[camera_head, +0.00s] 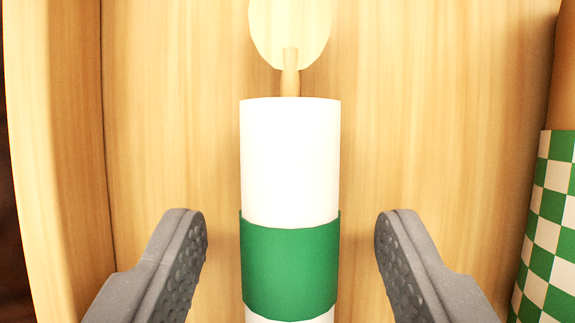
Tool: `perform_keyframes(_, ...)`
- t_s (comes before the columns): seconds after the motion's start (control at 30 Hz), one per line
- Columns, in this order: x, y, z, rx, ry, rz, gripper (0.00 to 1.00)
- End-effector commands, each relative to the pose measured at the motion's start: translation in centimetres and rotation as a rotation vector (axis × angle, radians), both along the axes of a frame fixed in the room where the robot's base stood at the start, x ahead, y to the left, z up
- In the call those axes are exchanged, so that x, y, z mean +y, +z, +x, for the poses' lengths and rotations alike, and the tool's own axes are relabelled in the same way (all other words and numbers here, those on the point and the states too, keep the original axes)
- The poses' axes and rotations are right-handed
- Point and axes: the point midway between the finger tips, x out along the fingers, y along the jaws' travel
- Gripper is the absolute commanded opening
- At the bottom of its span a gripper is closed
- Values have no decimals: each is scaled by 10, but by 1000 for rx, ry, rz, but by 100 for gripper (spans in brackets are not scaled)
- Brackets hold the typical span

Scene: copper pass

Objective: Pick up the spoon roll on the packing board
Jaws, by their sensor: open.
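The spoon roll (290,160) is a white cylinder with a green band (290,270) around it, and a pale wooden spoon (290,30) sticks out of its far end. It lies lengthwise on the light wooden packing board (430,110). My gripper (290,240) is open, with one grey finger on each side of the roll near the green band. There is a visible gap between each finger and the roll. The roll's near end is cut off by the bottom of the picture.
A green and white checkered object (550,225) with a tan upper part stands at the right edge, right of my right finger. A raised wooden edge (50,150) runs along the left side. Bare board lies on both sides of the roll.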

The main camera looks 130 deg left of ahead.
Motion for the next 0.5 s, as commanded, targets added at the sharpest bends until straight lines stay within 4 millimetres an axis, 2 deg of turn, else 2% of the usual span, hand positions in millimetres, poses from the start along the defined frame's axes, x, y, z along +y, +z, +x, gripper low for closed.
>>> perform_keyframes(0.23,-1,-4,2,-1,1,0,51)
perform_keyframes(0.27,-1,-5,2,-1,1,0,48)
perform_keyframes(0.4,-1,-4,2,-2,2,0,9)
perform_keyframes(0.43,0,-4,2,-2,2,0,3)
perform_keyframes(0.5,0,-4,2,-2,2,0,3)
